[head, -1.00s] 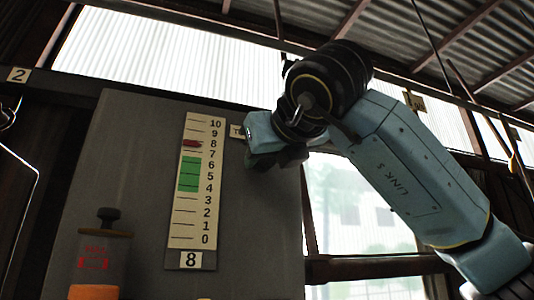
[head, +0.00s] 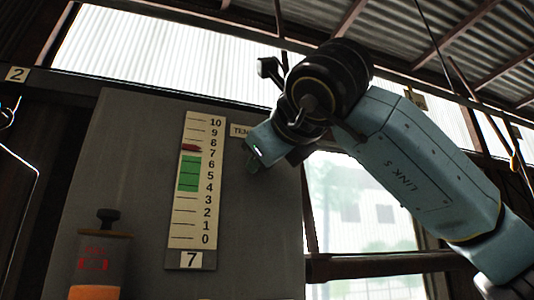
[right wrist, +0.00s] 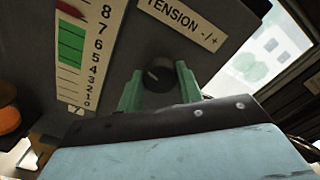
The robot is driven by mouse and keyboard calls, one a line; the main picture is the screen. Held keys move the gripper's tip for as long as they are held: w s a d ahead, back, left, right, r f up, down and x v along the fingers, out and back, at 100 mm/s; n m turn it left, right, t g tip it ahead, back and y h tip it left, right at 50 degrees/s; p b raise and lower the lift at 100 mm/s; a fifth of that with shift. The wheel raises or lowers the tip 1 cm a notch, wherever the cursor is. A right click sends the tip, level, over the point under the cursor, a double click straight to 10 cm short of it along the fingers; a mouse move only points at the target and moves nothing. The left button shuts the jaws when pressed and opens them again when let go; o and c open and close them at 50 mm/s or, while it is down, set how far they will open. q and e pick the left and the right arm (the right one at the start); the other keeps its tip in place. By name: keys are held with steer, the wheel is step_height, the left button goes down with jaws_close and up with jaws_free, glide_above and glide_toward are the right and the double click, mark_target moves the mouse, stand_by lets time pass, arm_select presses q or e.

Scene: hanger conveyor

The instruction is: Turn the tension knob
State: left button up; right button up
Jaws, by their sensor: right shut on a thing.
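The tension knob (right wrist: 158,74) is a dark round knob on the grey panel, below the "TENSION - / +" label (right wrist: 180,20). My right gripper (right wrist: 158,86) has its green fingers on both sides of the knob and is shut on it. In the head view my right gripper (head: 260,155) is at the panel's right side and hides the knob. The scale (head: 194,210) runs from 0 to 10 with a green band (head: 189,173). Its red pointer (head: 191,148) sits just above the green band, between 7 and 8. My left gripper is out of view.
A canister with a black top knob (head: 108,216) and orange contents stands at the panel's lower left. A window (head: 360,210) is right of the panel. The grey panel face (head: 130,150) left of the scale is clear.

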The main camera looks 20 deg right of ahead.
steer(key=shift+r, duration=0.1)
steer(key=o, duration=1)
steer(key=s+b, duration=0.1)
steer(key=s, duration=0.5)
steer(key=s+b, duration=0.2)
steer(key=s, duration=0.5)
steer(key=shift+s+d, duration=0.2)
steer(key=shift+s, duration=0.05)
